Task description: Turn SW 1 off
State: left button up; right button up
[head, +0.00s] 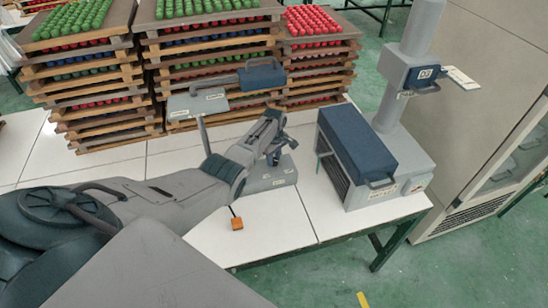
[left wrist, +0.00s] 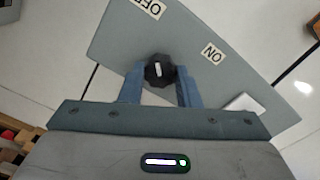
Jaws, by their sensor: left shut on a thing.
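A grey switch box (head: 272,179) stands on the white table in the head view, partly hidden by my left gripper. In the left wrist view its panel (left wrist: 115,45) carries an OFF label (left wrist: 150,7) and an ON label (left wrist: 212,53). A black round knob (left wrist: 160,70) with a white pointer mark sits on it. The mark looks nearly upright in that view, toward the OFF side. My left gripper (head: 274,157) is shut on the knob, with its blue fingers on either side. The box's label is too small to read in the head view. My right gripper is not in view.
A machine with a dark blue cover (head: 357,143) stands right of the switch box. An orange piece (head: 237,223) lies near the front edge. A grey stand with a blue handle (head: 262,75) and stacked trays of coloured balls (head: 95,90) are behind. Front table is mostly clear.

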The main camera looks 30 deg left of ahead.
aim_at(274, 160)
pick_arm(q)
jog(key=shift+r, duration=0.1)
dwell(0.3)
jog(key=o, duration=1)
notch_tip(274, 160, up, 11)
jog(key=shift+f+b, duration=0.1)
jog(key=shift+b, duration=1.1)
jog(key=shift+f, duration=0.1)
